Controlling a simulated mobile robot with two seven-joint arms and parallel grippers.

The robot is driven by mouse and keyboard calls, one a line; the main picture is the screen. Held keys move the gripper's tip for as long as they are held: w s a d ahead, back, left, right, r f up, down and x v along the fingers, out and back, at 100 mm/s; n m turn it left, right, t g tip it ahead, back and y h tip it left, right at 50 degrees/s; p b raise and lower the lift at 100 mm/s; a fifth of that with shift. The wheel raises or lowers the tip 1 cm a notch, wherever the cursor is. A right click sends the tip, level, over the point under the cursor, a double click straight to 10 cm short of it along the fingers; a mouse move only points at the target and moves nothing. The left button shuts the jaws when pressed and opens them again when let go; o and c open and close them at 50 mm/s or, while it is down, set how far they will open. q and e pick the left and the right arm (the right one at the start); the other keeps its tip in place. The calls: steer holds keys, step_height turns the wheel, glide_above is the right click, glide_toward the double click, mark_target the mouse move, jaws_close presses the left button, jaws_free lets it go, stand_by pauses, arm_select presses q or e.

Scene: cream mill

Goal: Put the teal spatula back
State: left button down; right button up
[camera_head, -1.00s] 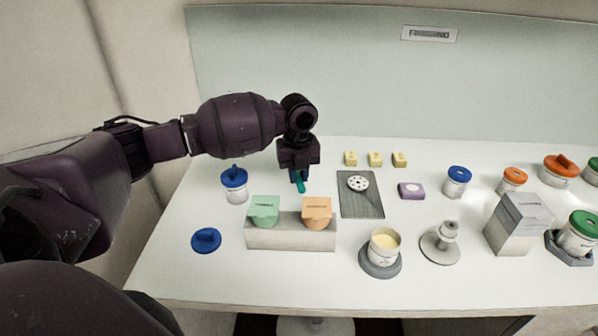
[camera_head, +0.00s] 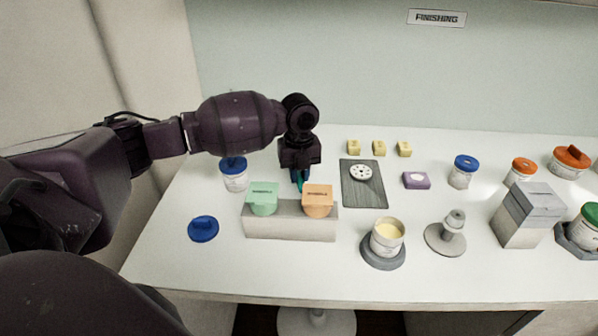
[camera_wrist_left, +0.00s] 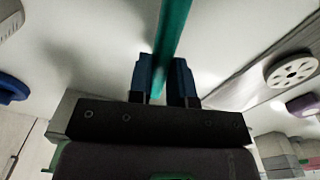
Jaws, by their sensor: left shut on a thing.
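My left gripper (camera_head: 299,179) is shut on the teal spatula. In the head view only a short teal piece of the spatula (camera_head: 300,187) shows below the fingers, just behind the pale block. In the left wrist view the teal handle (camera_wrist_left: 173,32) runs up from between the dark blue fingertips (camera_wrist_left: 165,82) and leaves the top of the picture. The spatula's far end is hidden or out of view. The pale block (camera_head: 290,230) carries a green tub (camera_head: 262,199) and an orange tub (camera_head: 317,201). My right gripper is not in view.
A blue-lidded jar (camera_head: 235,183) stands left of the gripper, and a blue lid (camera_head: 203,229) lies in front of it. A grey board (camera_head: 365,193) with a white perforated disc (camera_head: 361,172) lies to the right. A cream-filled cup (camera_head: 387,235) stands in front.

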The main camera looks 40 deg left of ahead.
arm_select(q)
steer(key=shift+f, duration=0.3)
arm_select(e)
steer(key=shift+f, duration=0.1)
arm_select(q)
steer(key=shift+f, duration=0.4)
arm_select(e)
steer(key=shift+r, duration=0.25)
arm_select(q)
steer(key=c, duration=1)
jaws_free()
steer(key=shift+o, duration=0.2)
step_height(320, 180, up, 9)
steer(key=shift+r+p, duration=0.2)
steer(key=shift+p, duration=0.5)
steer(key=shift+r, duration=0.75)
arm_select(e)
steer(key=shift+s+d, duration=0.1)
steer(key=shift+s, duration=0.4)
